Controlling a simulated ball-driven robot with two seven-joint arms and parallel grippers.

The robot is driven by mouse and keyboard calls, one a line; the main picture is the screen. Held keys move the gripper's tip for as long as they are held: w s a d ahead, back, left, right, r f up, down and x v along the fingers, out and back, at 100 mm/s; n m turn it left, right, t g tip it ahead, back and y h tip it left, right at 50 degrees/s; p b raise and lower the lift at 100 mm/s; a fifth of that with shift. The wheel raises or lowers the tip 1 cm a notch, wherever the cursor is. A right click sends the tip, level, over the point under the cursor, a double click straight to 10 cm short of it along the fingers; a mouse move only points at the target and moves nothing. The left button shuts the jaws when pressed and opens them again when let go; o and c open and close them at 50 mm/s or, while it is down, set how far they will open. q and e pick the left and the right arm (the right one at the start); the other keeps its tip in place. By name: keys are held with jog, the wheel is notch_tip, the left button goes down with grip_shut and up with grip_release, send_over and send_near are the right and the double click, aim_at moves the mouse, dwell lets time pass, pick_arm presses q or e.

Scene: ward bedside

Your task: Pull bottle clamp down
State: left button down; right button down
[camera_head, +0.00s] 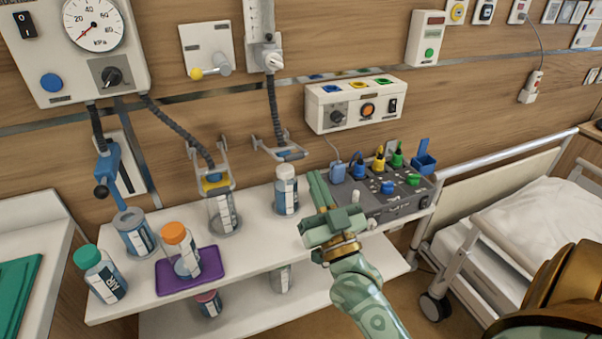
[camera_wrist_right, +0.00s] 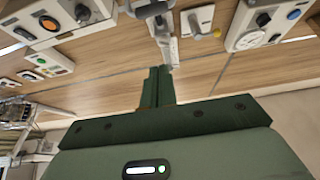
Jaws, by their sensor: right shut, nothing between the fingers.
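A metal bottle clamp (camera_head: 279,148) with a blue insert hangs from a dark hose on the wall, spread wide, above a white-capped bottle (camera_head: 286,190). A second clamp (camera_head: 213,178) with a yellow insert hangs at a clear bottle (camera_head: 222,212), and a blue clamp (camera_head: 108,172) hangs above a grey-topped bottle (camera_head: 136,232). I cannot tell which clamp is meant. My right gripper (camera_head: 318,188) is shut and empty, its fingers pointing up, right of the white-capped bottle. In the right wrist view its fingers (camera_wrist_right: 158,85) are together below a grey fitting. My left gripper is out of view.
An orange-capped bottle (camera_head: 179,250) stands on a purple tray (camera_head: 205,273), beside a green-capped bottle (camera_head: 99,273). A grey control box (camera_head: 385,205) with coloured plugs sits just right of my right gripper. A bed (camera_head: 530,225) is at the right.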

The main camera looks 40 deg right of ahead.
aim_at(299, 154)
jog(key=w, duration=0.2)
jog(key=w+d+r+b, duration=0.1)
jog(key=w, duration=0.2)
jog(key=w+d, duration=0.1)
jog(key=w, duration=0.2)
jog(key=shift+w+r+b, duration=0.2)
jog(key=shift+r+b, duration=0.15)
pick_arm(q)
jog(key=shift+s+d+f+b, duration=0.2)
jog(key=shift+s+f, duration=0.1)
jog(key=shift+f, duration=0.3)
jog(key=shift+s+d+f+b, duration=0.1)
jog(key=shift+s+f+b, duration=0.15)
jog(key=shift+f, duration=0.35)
pick_arm(e)
jog(key=shift+w+f, duration=0.1)
jog(key=shift+f, duration=0.7)
